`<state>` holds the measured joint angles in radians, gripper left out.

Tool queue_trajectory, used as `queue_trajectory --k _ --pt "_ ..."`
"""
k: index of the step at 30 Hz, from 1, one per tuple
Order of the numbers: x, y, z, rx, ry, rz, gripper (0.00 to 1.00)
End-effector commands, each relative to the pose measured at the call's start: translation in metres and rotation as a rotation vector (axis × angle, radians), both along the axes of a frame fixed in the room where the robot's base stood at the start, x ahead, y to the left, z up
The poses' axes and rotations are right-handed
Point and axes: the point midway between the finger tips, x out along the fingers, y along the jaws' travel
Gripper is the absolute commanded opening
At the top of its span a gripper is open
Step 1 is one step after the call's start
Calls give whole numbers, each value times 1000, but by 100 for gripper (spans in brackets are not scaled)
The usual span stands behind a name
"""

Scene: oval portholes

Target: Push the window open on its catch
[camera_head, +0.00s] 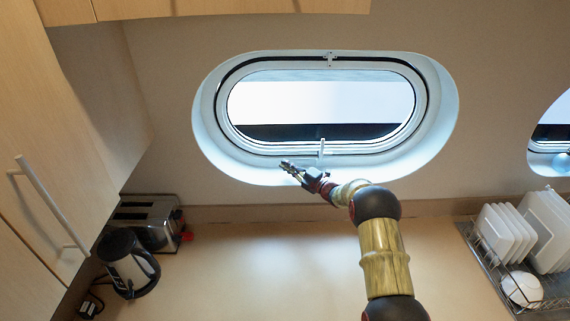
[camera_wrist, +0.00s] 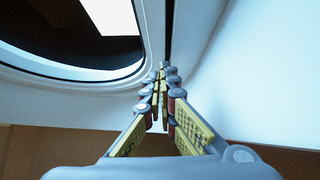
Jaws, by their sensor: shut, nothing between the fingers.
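The oval window (camera_head: 320,148) sits in a white recessed frame in the wall. A small catch handle (camera_head: 322,148) stands upright at the middle of its lower edge, and a hinge-like fitting (camera_head: 330,59) shows at the top. My gripper (camera_head: 285,163) is at the lower sill of the recess, a little left of and below the catch handle. Its fingers are shut and empty. In the wrist view the closed fingertips (camera_wrist: 163,68) point toward the window's rim (camera_wrist: 110,82); whether they touch it I cannot tell. The catch is not clearly seen there.
A toaster (camera_head: 145,222) and a black kettle (camera_head: 128,263) stand at the counter's left. A dish rack (camera_head: 490,262) with white plates is at the right. A second porthole (camera_head: 552,140) is at the right edge. Wooden cabinets (camera_head: 60,160) close off the left; the middle counter (camera_head: 260,270) is clear.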

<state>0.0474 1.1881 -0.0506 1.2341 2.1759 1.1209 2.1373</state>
Motion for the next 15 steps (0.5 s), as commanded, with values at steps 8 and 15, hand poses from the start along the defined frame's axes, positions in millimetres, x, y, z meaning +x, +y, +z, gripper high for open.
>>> queue_trajectory --k 8,15 --pt "-42 -45 -3 0 1 -3 0" --pt "-65 -66 -4 -1 1 -1 0"
